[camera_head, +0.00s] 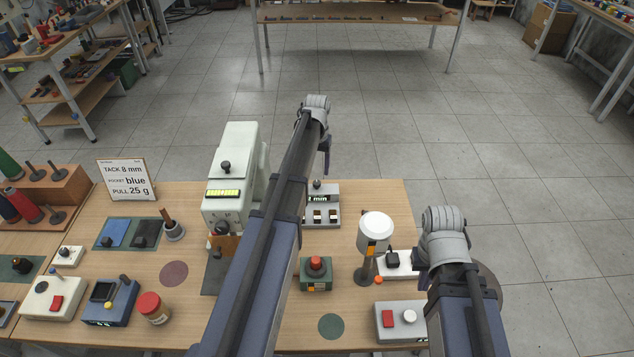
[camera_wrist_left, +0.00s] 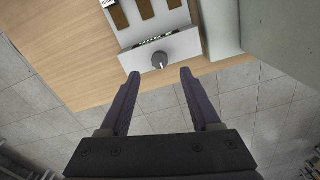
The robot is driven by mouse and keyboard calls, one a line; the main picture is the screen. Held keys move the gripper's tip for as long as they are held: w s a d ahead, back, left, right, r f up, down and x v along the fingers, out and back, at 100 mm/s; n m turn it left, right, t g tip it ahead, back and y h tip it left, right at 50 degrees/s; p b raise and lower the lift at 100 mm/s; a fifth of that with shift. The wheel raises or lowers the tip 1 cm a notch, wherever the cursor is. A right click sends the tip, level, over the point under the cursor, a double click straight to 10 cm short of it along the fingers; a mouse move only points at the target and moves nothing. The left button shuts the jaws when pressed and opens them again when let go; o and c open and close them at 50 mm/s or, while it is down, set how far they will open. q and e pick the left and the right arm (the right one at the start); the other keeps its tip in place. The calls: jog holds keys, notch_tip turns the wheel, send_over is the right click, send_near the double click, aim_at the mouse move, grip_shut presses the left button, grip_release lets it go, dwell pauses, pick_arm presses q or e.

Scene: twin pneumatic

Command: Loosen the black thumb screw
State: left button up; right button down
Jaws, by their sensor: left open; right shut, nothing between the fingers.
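A black knob (camera_head: 225,167) stands on the upper front of the tall pale green machine (camera_head: 232,145); a second dark knob (camera_head: 221,228) sits lower on its front. I cannot tell for certain which is the thumb screw. My left gripper (camera_wrist_left: 159,74) is open and empty. In the left wrist view its fingertips are just short of a grey dial (camera_wrist_left: 160,61) with a white mark, on a white timer box (camera_wrist_left: 150,48). The timer box also shows in the head view (camera_head: 331,217), partly behind my left arm. My right arm's fingers are not visible beyond its wrist.
A green box with a red button (camera_head: 316,266), a white lamp-like post (camera_head: 375,229) and a switch box (camera_head: 401,322) stand on the table's right half. A red-lidded jar (camera_head: 152,307), a blue meter (camera_head: 111,303) and a sign (camera_head: 126,179) are at left.

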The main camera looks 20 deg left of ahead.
aim_at(317, 182)
pick_arm(q)
notch_tip(317, 182, down, 6)
jog(key=b, duration=0.4)
jog(key=shift+r+b, duration=0.15)
jog(key=shift+b, duration=0.25)
pick_arm(e)
notch_tip(317, 182, down, 6)
jog(key=shift+r, duration=0.15)
pick_arm(q)
grip_shut()
